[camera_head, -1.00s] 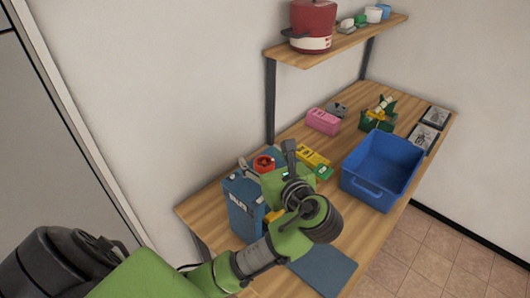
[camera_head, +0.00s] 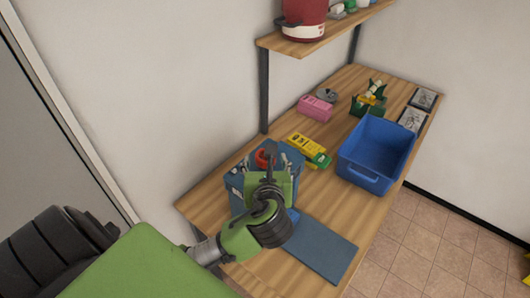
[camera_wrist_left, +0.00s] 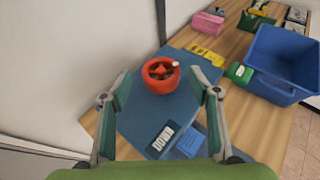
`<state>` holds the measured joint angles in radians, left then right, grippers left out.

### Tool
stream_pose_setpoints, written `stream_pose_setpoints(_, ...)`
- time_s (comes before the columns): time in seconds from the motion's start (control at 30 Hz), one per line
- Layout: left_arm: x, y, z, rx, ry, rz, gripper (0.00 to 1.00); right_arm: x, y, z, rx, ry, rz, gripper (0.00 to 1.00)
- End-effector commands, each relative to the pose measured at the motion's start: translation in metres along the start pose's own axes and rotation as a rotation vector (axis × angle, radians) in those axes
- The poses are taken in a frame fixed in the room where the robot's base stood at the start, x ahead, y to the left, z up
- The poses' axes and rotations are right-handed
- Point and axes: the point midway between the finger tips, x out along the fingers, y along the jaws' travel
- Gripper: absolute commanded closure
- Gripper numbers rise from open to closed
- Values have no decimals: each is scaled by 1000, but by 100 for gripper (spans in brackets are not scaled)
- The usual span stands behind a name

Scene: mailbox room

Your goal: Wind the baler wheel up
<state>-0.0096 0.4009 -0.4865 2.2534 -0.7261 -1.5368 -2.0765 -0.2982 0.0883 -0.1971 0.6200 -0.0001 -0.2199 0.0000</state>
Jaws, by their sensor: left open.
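The baler (camera_head: 236,188) is a blue box near the left end of the wooden table. Its red wheel (camera_head: 265,157) sits on top and is partly hidden by my left gripper in the head view. In the left wrist view the red wheel (camera_wrist_left: 160,75) shows whole, with a small pale knob on its right rim, on the blue top of the baler (camera_wrist_left: 150,112). A dark label with white letters is on the box. My left gripper (camera_wrist_left: 160,97) is open and empty, its fingers spread left and right, with the wheel between and ahead of them. My right gripper is not in view.
A yellow box (camera_head: 304,147) lies just right of the baler, with a green item (camera_head: 321,160) beside it. A blue bin (camera_head: 362,176) stands farther right. A flat blue panel (camera_head: 320,248) lies in front. A shelf (camera_head: 300,46) hangs above the table.

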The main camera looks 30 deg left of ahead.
Motion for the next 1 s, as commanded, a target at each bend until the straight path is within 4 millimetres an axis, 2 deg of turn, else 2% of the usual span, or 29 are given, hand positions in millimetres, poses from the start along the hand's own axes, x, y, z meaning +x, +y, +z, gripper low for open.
stream_pose_setpoints(0.1, 20, 1, 2, 1, 0, 2, 44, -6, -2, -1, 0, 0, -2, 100)
stream_pose_setpoints(0.23, 34, 0, 2, -1, -1, 2, 44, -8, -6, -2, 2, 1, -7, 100)
stream_pose_setpoints(0.63, 41, 0, 0, -2, 0, 0, 44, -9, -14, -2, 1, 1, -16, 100)
stream_pose_setpoints(0.7, 41, 0, 0, -2, 0, 0, 62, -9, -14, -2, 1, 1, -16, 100)
stream_pose_setpoints(0.8, 41, 0, 0, -2, -1, 0, 83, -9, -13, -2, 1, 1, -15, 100)
stream_pose_setpoints(1.0, 41, 0, 0, -4, -1, 4, 83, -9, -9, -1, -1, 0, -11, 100)
